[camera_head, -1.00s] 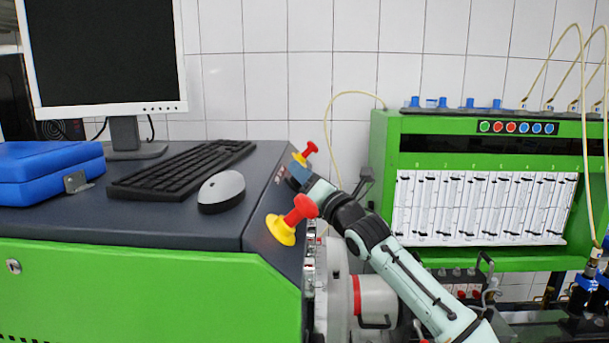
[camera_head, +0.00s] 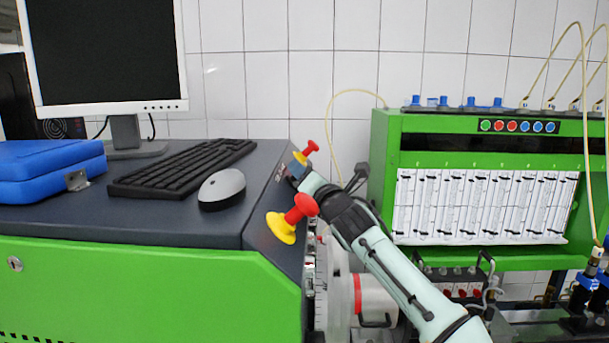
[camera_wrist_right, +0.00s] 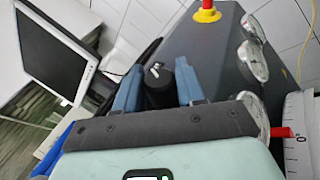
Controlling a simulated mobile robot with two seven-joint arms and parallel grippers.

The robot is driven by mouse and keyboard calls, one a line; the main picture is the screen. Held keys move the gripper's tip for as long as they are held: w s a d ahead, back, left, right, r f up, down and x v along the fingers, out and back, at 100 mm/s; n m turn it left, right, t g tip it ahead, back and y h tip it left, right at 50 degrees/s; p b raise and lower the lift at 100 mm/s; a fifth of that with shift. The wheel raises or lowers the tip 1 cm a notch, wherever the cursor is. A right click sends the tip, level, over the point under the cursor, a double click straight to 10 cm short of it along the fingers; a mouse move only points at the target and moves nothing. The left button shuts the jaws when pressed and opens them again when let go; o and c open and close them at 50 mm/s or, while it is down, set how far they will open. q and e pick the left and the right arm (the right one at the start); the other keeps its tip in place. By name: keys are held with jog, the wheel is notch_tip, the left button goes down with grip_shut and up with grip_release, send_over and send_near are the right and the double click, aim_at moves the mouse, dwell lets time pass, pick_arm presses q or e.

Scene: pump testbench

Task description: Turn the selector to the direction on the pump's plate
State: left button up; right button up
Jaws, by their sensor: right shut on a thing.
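In the right wrist view, the selector is a black knob (camera_wrist_right: 159,86) with a small white mark, on the console's dark sloped panel. The two blue fingers of my right gripper (camera_wrist_right: 158,90) stand on either side of it and are shut on it. In the head view, my right gripper (camera_head: 297,171) is at the sloped panel between two red-and-yellow buttons, and the knob is hidden there. I cannot make out a pump plate with a direction in either view. My left gripper is in neither view.
A red-and-yellow button (camera_head: 292,219) stands close beside my right wrist, and another (camera_head: 305,153) is just behind the gripper. A keyboard (camera_head: 182,168), mouse (camera_head: 222,189) and monitor (camera_head: 105,50) are on the console. A green flow-tube bench (camera_head: 480,150) stands at the right.

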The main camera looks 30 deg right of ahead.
jog(key=shift+m+g+h, duration=0.7)
jog(key=shift+m+h, duration=0.2)
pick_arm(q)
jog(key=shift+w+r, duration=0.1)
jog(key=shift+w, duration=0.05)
pick_arm(e)
jog(key=shift+d+r+h, duration=0.1)
jog(key=shift+h, duration=0.3)
jog(key=o, duration=0.9)
jog(key=shift+o, duration=0.2)
jog(key=b+v, duration=0.2)
jog(key=v, duration=0.5)
jog(key=shift+s, duration=0.4)
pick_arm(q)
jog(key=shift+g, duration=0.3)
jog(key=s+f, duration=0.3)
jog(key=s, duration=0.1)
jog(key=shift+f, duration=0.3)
pick_arm(e)
jog(key=shift+w, duration=0.15)
